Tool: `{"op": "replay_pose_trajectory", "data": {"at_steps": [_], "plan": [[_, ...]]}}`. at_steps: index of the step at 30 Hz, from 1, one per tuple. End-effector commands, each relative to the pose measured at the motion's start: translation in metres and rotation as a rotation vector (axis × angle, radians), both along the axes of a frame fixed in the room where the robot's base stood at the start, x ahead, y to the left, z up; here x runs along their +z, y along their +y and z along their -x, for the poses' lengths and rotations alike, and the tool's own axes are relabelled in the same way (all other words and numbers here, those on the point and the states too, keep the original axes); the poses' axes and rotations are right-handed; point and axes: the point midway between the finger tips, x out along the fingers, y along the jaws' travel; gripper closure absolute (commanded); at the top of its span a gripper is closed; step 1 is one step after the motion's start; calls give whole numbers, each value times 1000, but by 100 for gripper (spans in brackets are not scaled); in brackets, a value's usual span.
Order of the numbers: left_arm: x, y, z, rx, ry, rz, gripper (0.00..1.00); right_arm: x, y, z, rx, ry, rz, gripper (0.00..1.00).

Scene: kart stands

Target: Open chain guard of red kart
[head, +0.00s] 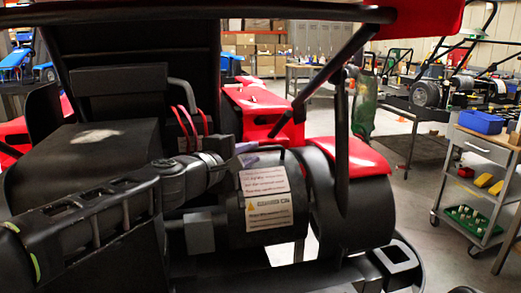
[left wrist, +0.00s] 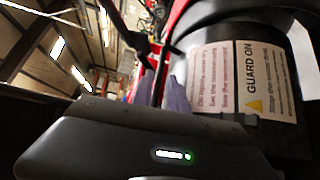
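The red kart (head: 258,108) fills the middle of the head view. A black rounded housing (head: 232,218) with white labels lies across its near side; it also shows in the left wrist view (left wrist: 212,45), where one label reads "GUARD ON". A thin black bar (head: 272,148) arches over the housing's top. My left gripper (head: 249,154) is at the housing's upper left edge, by this bar. In the left wrist view its pale fingers (left wrist: 165,93) stand apart, with a dark bar between or behind them; contact cannot be told. My right gripper is not in view.
A black wheel-like drum (head: 365,210) under a red cover (head: 350,153) stands right of the housing. Slanting black frame tubes (head: 325,70) cross above. A grey trolley (head: 484,148) with a blue bin (head: 482,122) stands at the right, with open floor before it.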

Motion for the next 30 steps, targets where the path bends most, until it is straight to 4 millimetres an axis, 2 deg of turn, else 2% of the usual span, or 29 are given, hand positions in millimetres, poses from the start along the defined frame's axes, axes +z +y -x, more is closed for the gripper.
{"op": "replay_pose_trajectory", "data": {"at_steps": [6, 10, 19, 26, 30], "plan": [[-4, -16, -30, -1, 2, -1, 81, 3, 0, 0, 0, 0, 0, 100], [-5, -21, -40, 0, 0, 0, 81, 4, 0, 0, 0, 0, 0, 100], [-6, -22, -42, 0, 0, 0, 81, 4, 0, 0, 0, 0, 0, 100], [-6, -22, -42, 0, 0, 0, 99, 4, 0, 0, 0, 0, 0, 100], [-6, -22, -42, 0, 0, 0, 100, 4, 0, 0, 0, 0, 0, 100]]}}
